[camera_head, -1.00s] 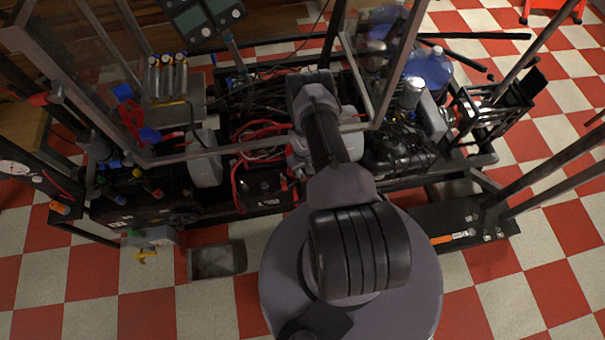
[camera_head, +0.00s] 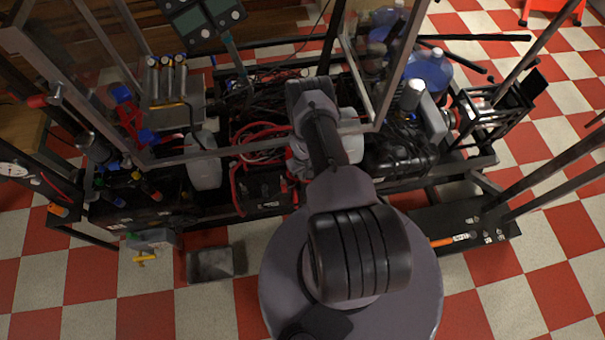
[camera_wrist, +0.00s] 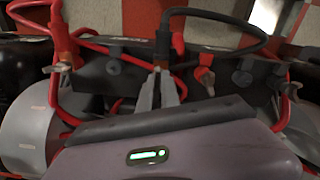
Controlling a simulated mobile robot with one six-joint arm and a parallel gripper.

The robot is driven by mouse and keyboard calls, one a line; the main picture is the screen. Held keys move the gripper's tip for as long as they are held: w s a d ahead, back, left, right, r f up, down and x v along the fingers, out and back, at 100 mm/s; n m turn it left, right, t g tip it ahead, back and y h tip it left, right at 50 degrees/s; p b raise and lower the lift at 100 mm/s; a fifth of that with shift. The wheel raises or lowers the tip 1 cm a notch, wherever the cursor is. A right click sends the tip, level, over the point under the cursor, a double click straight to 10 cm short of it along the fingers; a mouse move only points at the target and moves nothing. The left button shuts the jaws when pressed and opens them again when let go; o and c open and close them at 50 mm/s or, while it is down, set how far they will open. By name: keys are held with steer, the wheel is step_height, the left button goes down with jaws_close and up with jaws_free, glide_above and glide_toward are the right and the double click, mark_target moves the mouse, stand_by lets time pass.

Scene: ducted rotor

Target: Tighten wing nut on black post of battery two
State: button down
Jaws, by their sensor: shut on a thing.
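In the wrist view my gripper (camera_wrist: 160,82) points at the top edge of a black battery (camera_wrist: 105,75). Its two grey fingers are shut on a small fitting at the end of a black cable (camera_wrist: 164,30), taken to be the wing nut on the black post. The fingers cover most of the nut, so its seating cannot be told. To the left, a red-booted terminal (camera_wrist: 64,50) carries a metal wing nut (camera_wrist: 56,68). In the head view my arm hides the gripper, and a black battery (camera_head: 266,192) shows left of the arm. No number label is readable.
Red cables (camera_head: 258,135) loop close around the work spot. More red-booted terminals (camera_wrist: 205,75) stand right of the fingers. Metal frame posts (camera_head: 392,65) rise near my arm. A grey tray (camera_head: 210,263) lies on the checkered floor at left.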

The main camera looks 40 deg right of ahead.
steer(key=m+b, duration=0.2)
steer(key=m, duration=0.3)
steer(key=shift+f+b, duration=0.1)
steer(key=shift+b, duration=0.25)
steer(key=m+b, duration=0.2)
steer(key=m, duration=0.4)
steer(key=shift+b, duration=0.3)
steer(key=m+b, duration=0.1)
steer(key=m, duration=0.4)
steer(key=shift+w+m+b, duration=0.1)
steer(key=shift+m+b, duration=0.95)
steer(key=shift+m, duration=1.95)
steer(key=c, duration=1.6)
jaws_free()
steer(key=shift+o, duration=0.2)
